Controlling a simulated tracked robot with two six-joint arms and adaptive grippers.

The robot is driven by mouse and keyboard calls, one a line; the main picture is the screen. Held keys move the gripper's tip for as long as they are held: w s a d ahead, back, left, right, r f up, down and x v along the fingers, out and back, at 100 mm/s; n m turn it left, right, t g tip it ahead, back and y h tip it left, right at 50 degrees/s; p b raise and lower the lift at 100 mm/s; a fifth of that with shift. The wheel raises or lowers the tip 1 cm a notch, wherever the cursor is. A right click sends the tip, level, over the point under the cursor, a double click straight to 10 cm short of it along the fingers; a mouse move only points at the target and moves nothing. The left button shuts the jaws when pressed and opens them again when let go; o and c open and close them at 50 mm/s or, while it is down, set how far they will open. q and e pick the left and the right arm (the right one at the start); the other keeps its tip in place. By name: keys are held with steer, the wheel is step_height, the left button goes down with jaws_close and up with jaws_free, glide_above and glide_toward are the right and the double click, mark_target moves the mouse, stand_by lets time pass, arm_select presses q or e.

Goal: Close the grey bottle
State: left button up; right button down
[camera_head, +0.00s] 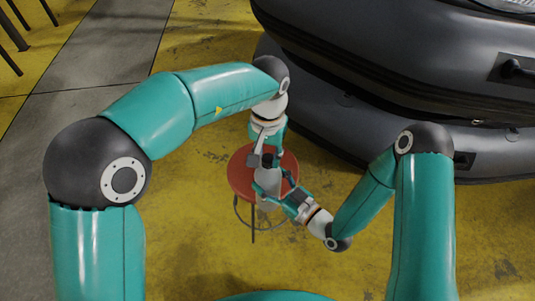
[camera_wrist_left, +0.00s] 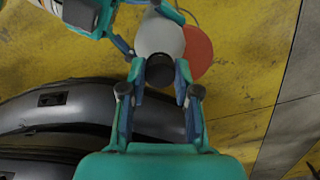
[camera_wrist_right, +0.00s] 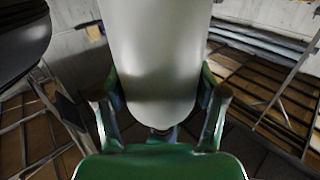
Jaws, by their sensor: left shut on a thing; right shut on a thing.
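The pale grey bottle (camera_head: 267,182) is upright by the red stool in the head view. My right gripper (camera_head: 275,189) is shut on its body from the right. In the right wrist view the bottle (camera_wrist_right: 155,65) fills the space between the right fingers (camera_wrist_right: 160,105). My left gripper (camera_head: 266,157) is above the bottle, shut on a dark cap (camera_wrist_left: 160,71). In the left wrist view the cap sits between the left fingers and overlaps the bottle's top end (camera_wrist_left: 160,36). I cannot tell whether the cap touches the neck, which is hidden.
The round red stool (camera_head: 240,172) stands below the grippers on a yellow worn floor (camera_head: 200,255). Large dark grey inflatable boats (camera_head: 400,60) are stacked close behind, at the upper right. Dark chair or table legs (camera_head: 12,30) show at the upper left.

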arm_select(q)
steer(key=o, duration=0.7)
steer(key=shift+r, duration=2.3)
steer(key=shift+c, duration=0.5)
